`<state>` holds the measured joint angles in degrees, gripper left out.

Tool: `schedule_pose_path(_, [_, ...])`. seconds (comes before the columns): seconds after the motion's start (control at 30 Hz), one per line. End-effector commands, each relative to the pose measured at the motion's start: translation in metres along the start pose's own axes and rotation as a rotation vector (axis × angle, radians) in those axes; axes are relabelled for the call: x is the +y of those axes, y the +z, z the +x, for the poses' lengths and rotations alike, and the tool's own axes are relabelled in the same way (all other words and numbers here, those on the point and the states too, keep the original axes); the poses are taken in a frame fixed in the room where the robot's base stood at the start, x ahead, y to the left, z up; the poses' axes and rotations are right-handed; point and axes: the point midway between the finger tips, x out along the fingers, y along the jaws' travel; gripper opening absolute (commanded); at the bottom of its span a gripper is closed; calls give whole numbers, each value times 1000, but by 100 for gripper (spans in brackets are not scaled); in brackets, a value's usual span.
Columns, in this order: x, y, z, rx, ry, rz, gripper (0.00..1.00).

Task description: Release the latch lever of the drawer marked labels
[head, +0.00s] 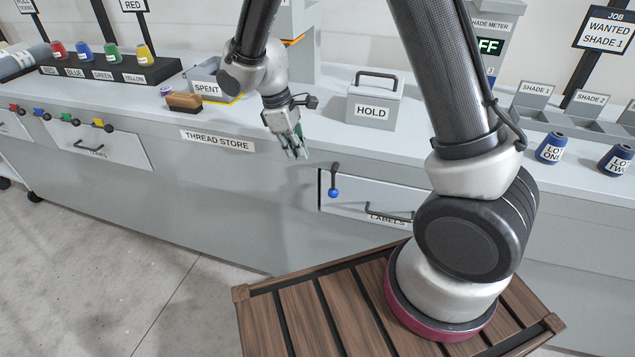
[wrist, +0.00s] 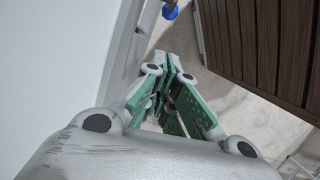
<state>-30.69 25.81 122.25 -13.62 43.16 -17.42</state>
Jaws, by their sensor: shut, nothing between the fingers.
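The drawer marked LABELS (head: 372,202) is in the counter front, right of the middle in the head view, and looks closed. Its dark handle (head: 390,218) is near the label. The latch lever (head: 334,182) is a dark arm with a blue knob, hanging down at the drawer's left end. The blue knob also shows at the top of the wrist view (wrist: 170,11). My gripper (head: 298,152) is shut and empty, pointing down in front of the counter edge. It is left of and above the lever, apart from it.
A HOLD box (head: 373,108) and a SPENT bin (head: 215,90) stand on the counter. Another drawer (head: 97,146) with several coloured knobs is at the left. A wooden slatted platform (head: 290,318) lies below.

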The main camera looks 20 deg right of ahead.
Motion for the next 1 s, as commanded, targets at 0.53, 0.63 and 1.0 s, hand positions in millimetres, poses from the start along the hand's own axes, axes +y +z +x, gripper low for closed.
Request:
schedule_pose_path(0.53, [-1,17,100,-2,-2,0,0])
schedule_pose_path(0.63, [0,24,106,-1,-1,1,0])
schedule_pose_path(1.0, [0,28,111,1,0,0,0])
